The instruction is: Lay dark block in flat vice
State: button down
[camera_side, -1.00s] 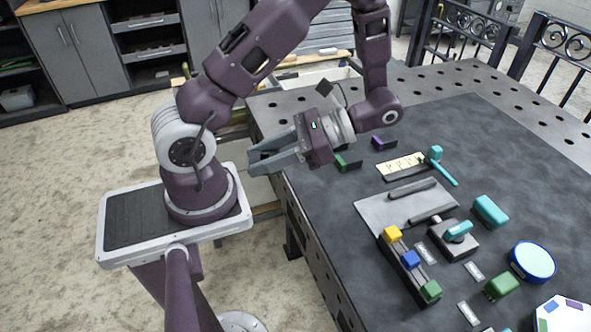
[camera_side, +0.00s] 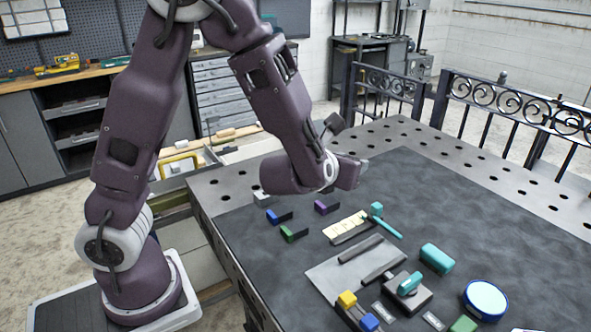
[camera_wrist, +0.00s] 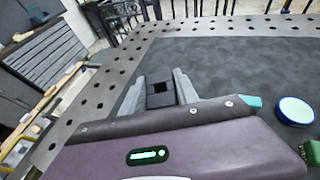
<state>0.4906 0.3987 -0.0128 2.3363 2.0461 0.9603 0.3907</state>
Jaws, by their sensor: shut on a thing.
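In the wrist view a dark block (camera_wrist: 161,98) sits between the two grey fingers of my gripper (camera_wrist: 161,82), which is shut on it. In the side view the purple wrist end is above the back left part of the dark mat; the fingers and block are hidden there. What looks like the flat vice is a grey plate (camera_side: 325,275) with two dark parallel bars, in the middle of the mat. My gripper is behind and above this plate, well apart from it.
A cream strip (camera_side: 345,227) with a teal lever (camera_side: 387,228) lies behind the plate. A teal block (camera_side: 436,259), a teal-handled clamp (camera_side: 409,286) and a round blue-rimmed dish (camera_side: 486,299) stand to the right. Blue (camera_side: 279,216), green (camera_side: 294,233) and purple (camera_side: 327,207) pieces lie left.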

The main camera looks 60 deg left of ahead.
jog(key=w+d+r+m+t+h, duration=0.1)
jog(key=w+d+r+m+h, duration=0.15)
jog(key=d+m+h, duration=0.45)
jog(key=n+y, duration=0.2)
send_over(373, 261)
notch_tip(373, 261, down, 14)
jog(key=shift+s+f, duration=0.1)
jog(key=shift+f, duration=3.4)
jog(key=shift+f, duration=0.2)
